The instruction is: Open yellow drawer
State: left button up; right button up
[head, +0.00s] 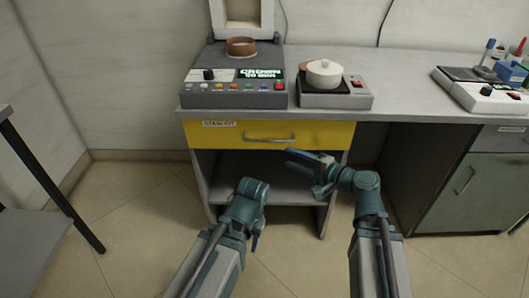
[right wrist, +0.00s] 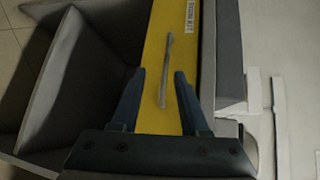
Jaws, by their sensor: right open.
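The yellow drawer (head: 225,137) is shut under the grey worktop, with a metal bar handle (head: 269,139) in the middle of its front and a white label at its upper left. In the right wrist view the drawer front (right wrist: 154,60) runs up the picture and its handle (right wrist: 167,70) lies between my finger lines. My right gripper (head: 303,170) is open just below and in front of the handle, not closed on it; its two fingers (right wrist: 155,98) show apart. My left gripper (head: 258,225) hangs low in front of the open shelf; its jaws are mostly hidden by its wrist.
A grey device with coloured buttons (head: 235,92) and a hot plate with a white pot (head: 325,74) stand on the worktop (head: 400,78) above. An open shelf (head: 262,172) lies under the drawer. A grey-green cabinet (head: 475,190) stands right.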

aim_at(267, 141)
jog(key=shift+m+t, duration=0.4)
jog(key=shift+m, duration=0.1)
jog(key=x, duration=0.4)
jog(key=b+x, duration=0.1)
jog(key=x, duration=0.3)
jog(key=b+x, duration=0.1)
jog(key=x, duration=0.4)
jog(key=shift+w+d+r, duration=0.3)
jog(key=shift+w+r, duration=0.05)
jog(key=shift+w, duration=0.05)
grip_shut()
dwell(0.6)
